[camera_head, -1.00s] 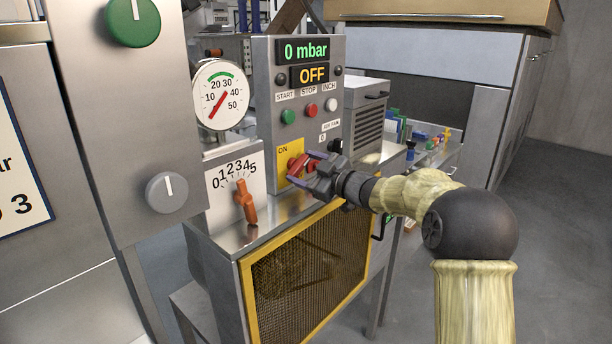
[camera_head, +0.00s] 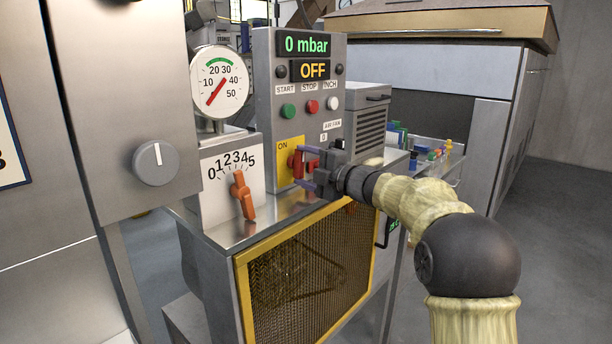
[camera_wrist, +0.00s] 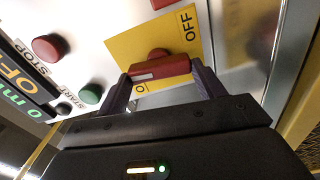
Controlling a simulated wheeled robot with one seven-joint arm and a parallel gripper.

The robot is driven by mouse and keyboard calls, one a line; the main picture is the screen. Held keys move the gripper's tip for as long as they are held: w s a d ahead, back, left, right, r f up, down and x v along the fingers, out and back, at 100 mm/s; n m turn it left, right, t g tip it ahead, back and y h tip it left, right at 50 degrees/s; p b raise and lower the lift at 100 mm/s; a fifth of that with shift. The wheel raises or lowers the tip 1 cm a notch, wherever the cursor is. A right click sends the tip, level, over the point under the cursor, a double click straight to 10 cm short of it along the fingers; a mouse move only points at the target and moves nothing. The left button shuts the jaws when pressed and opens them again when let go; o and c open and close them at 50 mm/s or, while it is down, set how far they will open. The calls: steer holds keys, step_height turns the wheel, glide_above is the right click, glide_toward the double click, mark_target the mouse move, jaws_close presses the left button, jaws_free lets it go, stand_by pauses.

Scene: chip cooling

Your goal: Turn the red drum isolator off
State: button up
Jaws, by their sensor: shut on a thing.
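The handle stands about upright there. In the wrist view the red handle (camera_wrist: 165,68) lies across the picture, with a white stripe towards its left end. "OFF" shows on the yellow plate (camera_wrist: 128,45) at right; the other label is mostly hidden. My gripper (camera_head: 305,168) is shut on the handle, one finger at each end; its fingers also show in the wrist view (camera_wrist: 160,80).
The panel (camera_head: 265,95) has displays reading "0 mbar" and "OFF", and green, red and white buttons. An orange lever (camera_head: 242,196) on a numbered scale stands left of the isolator. A yellow-framed mesh guard (camera_head: 305,275) is below. A grey knob (camera_head: 156,163) is further left.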

steer(key=shift+f+n+b, duration=0.2)
steer(key=shift+n+b, duration=0.15)
steer(key=shift+n, duration=0.35)
steer(key=o, duration=1)
steer(key=shift+r, duration=0.1)
steer(key=shift+d, duration=0.1)
steer(key=b+v, duration=0.1)
steer(key=v, duration=1.6)
steer(key=shift+s+d+b, duration=0.1)
steer(key=shift+s+b, duration=0.05)
steer(key=shift+b, duration=0.2)
